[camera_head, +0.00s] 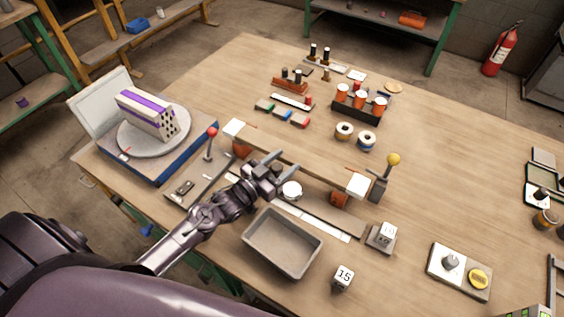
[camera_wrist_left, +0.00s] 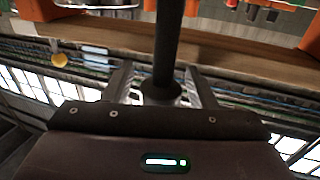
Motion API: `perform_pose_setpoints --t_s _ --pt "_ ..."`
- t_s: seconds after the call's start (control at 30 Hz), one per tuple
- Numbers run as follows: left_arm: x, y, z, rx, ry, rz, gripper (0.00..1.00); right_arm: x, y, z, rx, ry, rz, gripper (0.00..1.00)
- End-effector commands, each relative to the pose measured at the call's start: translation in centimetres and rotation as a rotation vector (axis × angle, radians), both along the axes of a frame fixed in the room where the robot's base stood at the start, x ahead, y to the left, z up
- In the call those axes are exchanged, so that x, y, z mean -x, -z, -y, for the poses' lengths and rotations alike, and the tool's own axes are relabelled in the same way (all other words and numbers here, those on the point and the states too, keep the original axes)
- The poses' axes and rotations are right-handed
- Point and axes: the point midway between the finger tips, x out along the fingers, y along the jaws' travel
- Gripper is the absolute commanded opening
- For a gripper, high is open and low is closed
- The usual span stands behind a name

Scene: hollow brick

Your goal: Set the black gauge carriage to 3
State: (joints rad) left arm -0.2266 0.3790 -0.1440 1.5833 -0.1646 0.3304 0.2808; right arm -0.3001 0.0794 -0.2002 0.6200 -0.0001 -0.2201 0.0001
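A long wooden gauge bar (camera_head: 310,160) with white end blocks lies across the middle of the table. A white scale strip (camera_head: 325,222) runs along its near side, its marks too small to read. My left gripper (camera_head: 280,164) is at the bar, fingers apart, above and left of a round white-topped piece (camera_head: 291,190). In the left wrist view, a dark upright post (camera_wrist_left: 168,45) with a collar stands between the open fingers (camera_wrist_left: 165,85), with a gap visible on the left side. I cannot tell whether this post belongs to the black carriage. My right gripper is out of view.
A grey tray (camera_head: 283,243) sits close in front of the bar. A red-knobbed lever (camera_head: 211,143) and a yellow-knobbed lever (camera_head: 385,178) stand near its ends. A cube marked 15 (camera_head: 343,277) and a small block on a stand (camera_head: 381,237) lie to the front right.

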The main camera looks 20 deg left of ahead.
Motion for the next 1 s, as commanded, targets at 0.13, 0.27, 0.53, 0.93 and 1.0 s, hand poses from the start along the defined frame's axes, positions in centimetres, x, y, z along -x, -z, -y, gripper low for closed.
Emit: perform_pose_setpoints --t_s 0.13,0.27,0.53,0.93,1.0 --pt "0.0 0.0 0.0 0.0 0.0 0.0 0.52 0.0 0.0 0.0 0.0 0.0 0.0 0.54" --pt "0.9 0.2 -0.4 0.0 -0.001 -0.001 0.52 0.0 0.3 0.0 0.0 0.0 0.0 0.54" --pt "5.0 0.2 -2.0 -0.002 0.001 -0.001 0.52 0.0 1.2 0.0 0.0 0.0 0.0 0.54" --pt "7.2 0.0 -3.0 0.0 0.0 0.0 0.52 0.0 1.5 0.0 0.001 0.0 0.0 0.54" --pt "7.2 0.0 -3.0 0.0 0.0 0.0 0.52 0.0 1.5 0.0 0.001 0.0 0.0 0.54"
